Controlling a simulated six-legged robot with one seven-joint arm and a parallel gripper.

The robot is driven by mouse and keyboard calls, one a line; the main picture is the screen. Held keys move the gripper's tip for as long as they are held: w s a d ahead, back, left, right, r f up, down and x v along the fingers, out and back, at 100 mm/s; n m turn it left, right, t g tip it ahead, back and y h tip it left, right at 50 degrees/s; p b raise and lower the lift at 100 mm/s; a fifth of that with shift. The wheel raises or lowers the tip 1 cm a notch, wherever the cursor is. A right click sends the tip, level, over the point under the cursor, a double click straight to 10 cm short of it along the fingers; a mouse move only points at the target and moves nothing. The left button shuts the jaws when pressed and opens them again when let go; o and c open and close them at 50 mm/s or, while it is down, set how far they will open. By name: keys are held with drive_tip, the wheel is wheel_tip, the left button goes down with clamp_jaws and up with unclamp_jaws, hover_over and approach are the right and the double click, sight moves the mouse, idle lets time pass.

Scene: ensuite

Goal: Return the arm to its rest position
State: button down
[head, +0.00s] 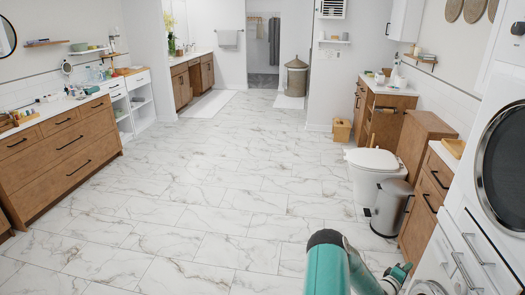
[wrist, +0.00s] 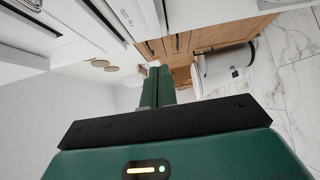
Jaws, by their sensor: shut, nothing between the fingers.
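My teal arm (head: 327,265) rises at the bottom of the head view, right of centre. My gripper (head: 401,270) is low at the right, in front of the white laundry machines. In the wrist view my gripper (wrist: 159,80) has its two green fingers together with nothing between them. The fingers point towards the wooden cabinets, with no contact visible.
A stacked white machine (head: 497,165) stands close on the right. Beyond it are a grey bin (head: 391,210), a white toilet (head: 375,172) and wooden cabinets (head: 425,200). A long wooden vanity (head: 65,150) lines the left. The marble floor (head: 215,180) between is clear.

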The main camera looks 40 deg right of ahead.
drive_tip(key=w+a+r+m+t+y, duration=0.15)
drive_tip(key=w+a+r, duration=0.25)
drive_tip(key=w+r, duration=0.45)
drive_tip(key=w+a+r+m+t+y, duration=0.1)
drive_tip(key=w+a+r+m+y, duration=0.3)
drive_tip(key=w, duration=0.7)
drive_tip(key=w+a+r+t+y, duration=0.1)
drive_tip(key=w+a+r+y, duration=0.1)
drive_tip(key=w+a+r, duration=0.4)
drive_tip(key=w+a+r+n+t+y, duration=0.15)
drive_tip(key=a+r, duration=0.25)
drive_tip(key=a, duration=0.5)
drive_tip(key=w+a+r+t+y, duration=0.2)
drive_tip(key=w+a+r, duration=0.3)
drive_tip(key=a, duration=0.2)
drive_tip(key=s+a+r+n+y, duration=0.15)
drive_tip(key=a+r, duration=0.25)
drive_tip(key=a, duration=0.4)
drive_tip(key=s+a+r+y, duration=0.2)
drive_tip(key=a+r, duration=0.1)
drive_tip(key=a, duration=0.6)
drive_tip(key=s+a+r+y, duration=0.15)
drive_tip(key=a+r, duration=0.25)
drive_tip(key=a, duration=0.4)
drive_tip(key=s+a+r+n+g+y, duration=0.1)
drive_tip(key=s+a+r+n+y, duration=0.1)
drive_tip(key=s+a, duration=1.3)
drive_tip(key=s, duration=0.3)
drive_tip(key=shift+s+a+r+g, duration=0.2)
drive_tip(key=shift+g, duration=0.2)
